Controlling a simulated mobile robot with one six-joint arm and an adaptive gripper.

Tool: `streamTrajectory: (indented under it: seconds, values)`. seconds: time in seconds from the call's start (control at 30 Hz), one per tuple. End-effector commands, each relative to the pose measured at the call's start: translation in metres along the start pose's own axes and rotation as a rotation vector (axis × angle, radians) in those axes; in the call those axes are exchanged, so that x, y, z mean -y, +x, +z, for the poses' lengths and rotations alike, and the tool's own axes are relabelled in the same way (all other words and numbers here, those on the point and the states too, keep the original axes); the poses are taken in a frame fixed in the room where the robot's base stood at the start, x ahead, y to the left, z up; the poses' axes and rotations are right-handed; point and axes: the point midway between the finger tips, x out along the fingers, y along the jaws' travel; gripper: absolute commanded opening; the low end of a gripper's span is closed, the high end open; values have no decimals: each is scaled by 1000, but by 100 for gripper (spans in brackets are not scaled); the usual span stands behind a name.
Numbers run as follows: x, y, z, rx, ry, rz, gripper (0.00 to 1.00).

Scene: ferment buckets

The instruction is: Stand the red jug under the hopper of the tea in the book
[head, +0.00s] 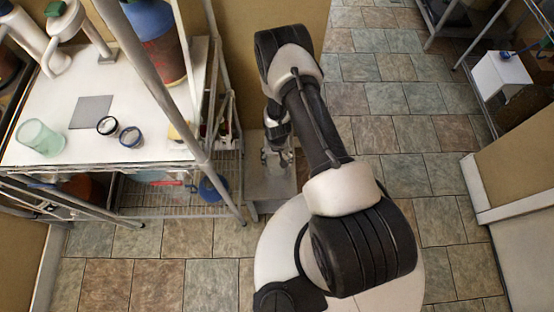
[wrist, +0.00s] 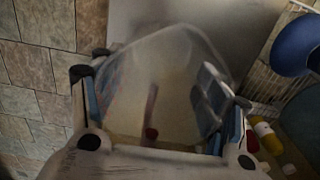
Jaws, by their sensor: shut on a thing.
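My gripper (head: 278,153) hangs at the near right side of the white table, above a low grey surface. In the wrist view my gripper (wrist: 155,82) is shut on a pale, see-through vessel (wrist: 160,50), with a finger on each side. A small dark red spot shows through it; I cannot tell whether this is the red jug. White hopper-like dispensers (head: 68,28) stand at the back left of the table, partly cut off. I see no book and cannot read any label.
The white table (head: 60,95) holds a green translucent cup (head: 40,138), a grey square plate (head: 92,110) and two small dark-rimmed jars (head: 107,125). A metal post (head: 150,80) rises at its front. The lower wire shelf holds a blue round thing (head: 213,188). Tiled floor is open at right.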

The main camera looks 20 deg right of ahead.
Motion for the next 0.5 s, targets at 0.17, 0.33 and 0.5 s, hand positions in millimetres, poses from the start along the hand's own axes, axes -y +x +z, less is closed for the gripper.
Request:
streamTrajectory:
  seconds: [0.17,0.33,0.5]
  values:
    - [0,5,0,-1,0,0,44]
    - [0,7,0,-1,0,0,44]
    - [0,8,0,-1,0,0,74]
